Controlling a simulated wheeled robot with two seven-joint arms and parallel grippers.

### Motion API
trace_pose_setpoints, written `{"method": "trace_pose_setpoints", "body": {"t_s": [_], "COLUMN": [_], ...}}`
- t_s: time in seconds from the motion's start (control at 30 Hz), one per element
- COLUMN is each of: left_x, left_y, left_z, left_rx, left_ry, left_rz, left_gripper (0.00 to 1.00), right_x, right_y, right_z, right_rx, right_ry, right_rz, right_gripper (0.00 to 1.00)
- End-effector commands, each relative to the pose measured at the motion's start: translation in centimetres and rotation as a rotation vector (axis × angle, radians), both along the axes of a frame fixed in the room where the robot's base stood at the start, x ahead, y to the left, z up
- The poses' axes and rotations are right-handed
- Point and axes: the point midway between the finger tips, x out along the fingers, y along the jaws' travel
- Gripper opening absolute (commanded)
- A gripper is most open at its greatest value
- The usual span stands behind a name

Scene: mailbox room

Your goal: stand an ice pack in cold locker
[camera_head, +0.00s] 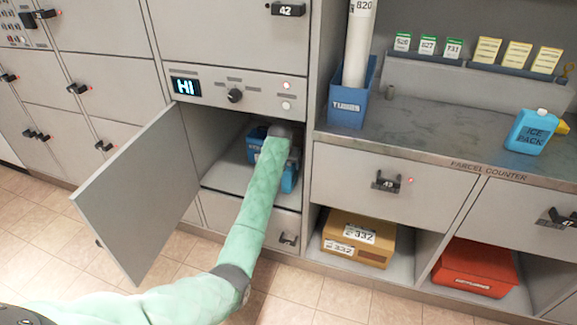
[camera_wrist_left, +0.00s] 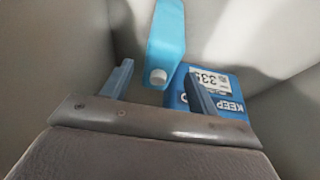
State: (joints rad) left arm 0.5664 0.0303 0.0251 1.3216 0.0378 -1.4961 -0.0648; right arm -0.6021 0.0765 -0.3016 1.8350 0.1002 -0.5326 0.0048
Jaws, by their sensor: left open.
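The cold locker (camera_head: 222,172) is the open compartment under the "HI" display, its door swung out to the left. My left arm reaches into it, and its gripper is mostly hidden in the head view. In the left wrist view my left gripper (camera_wrist_left: 158,72) is open. A light blue ice pack (camera_wrist_left: 167,35) with a white cap is in front of and between the fingers, apparently not clamped. I cannot tell whether it stands or leans. Another light blue ice pack (camera_head: 531,132), labelled "ICE PACK", stands on the parcel counter. My right gripper is not visible.
A blue labelled box (camera_wrist_left: 228,88) is in the locker beside the ice pack, close to the right finger. The open locker door (camera_head: 140,195) is left of my arm. A blue tub (camera_head: 347,105) holding a tube stands on the counter (camera_head: 430,125).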

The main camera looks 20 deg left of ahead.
Motion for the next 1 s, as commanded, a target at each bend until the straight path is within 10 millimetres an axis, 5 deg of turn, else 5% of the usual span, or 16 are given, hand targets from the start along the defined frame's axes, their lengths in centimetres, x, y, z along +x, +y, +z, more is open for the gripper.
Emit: {"method": "trace_pose_setpoints", "body": {"t_s": [0.23, 0.7, 0.87, 1.0], "left_x": [-0.9, -0.9, -1.9, -4.7], "left_y": [0.0, 0.0, 0.0, 0.0], "left_z": [2.0, 2.2, 1.5, -0.5], "left_rx": [0.000, 0.000, 0.004, 0.014], "left_ry": [0.001, 0.001, 0.004, 0.009], "left_rz": [0.000, 0.000, -0.001, -0.003], "left_gripper": [0.60, 0.60, 0.60, 0.60], "right_x": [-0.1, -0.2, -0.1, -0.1], "right_y": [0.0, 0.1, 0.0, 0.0], "right_z": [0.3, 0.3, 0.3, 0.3], "right_rx": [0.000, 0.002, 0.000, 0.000], "right_ry": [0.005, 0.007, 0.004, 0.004], "right_rz": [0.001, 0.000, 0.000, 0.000], "right_gripper": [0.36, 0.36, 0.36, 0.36]}}
